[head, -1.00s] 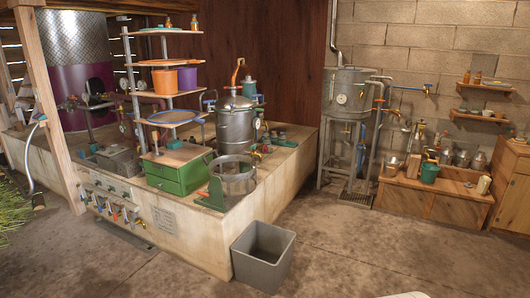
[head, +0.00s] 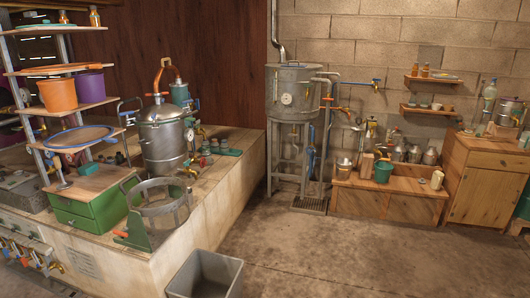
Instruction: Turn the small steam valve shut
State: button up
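I cannot tell which fitting is the small steam valve. A steel pot still (head: 163,140) with an orange curved pipe (head: 163,66) stands on the masonry counter. A raised steel tank (head: 297,95) stands at the back wall. Whether any of these is open or shut does not show. My gripper is not in view.
A grey bin (head: 204,278) stands on the floor against the counter (head: 180,248). Shelves with buckets and a green drawer box (head: 92,211) are at left. A wooden bench (head: 390,205) and cabinet (head: 487,190) line the back right. The middle floor is clear.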

aim_at(204, 162)
jog(key=i+l+z, duration=0.25)
jog(key=i, duration=0.45)
jog(key=i+z, duration=0.25)
jog(key=i, duration=0.45)
jog(key=i+u, duration=0.1)
jog(key=i, duration=1.35)
jog(key=i+u, duration=0.85)
jog(key=i+l+u, duration=0.15)
jog(key=i+u, duration=0.15)
jog(key=u, duration=0.15)
jog(key=i+j+u, duration=0.15)
jog(key=i+u, duration=0.75)
jog(key=i+j, duration=0.15)
jog(key=i, duration=0.15)
jog(key=i+j, duration=0.15)
jog(key=i, duration=0.15)
jog(key=l+z, duration=0.05)
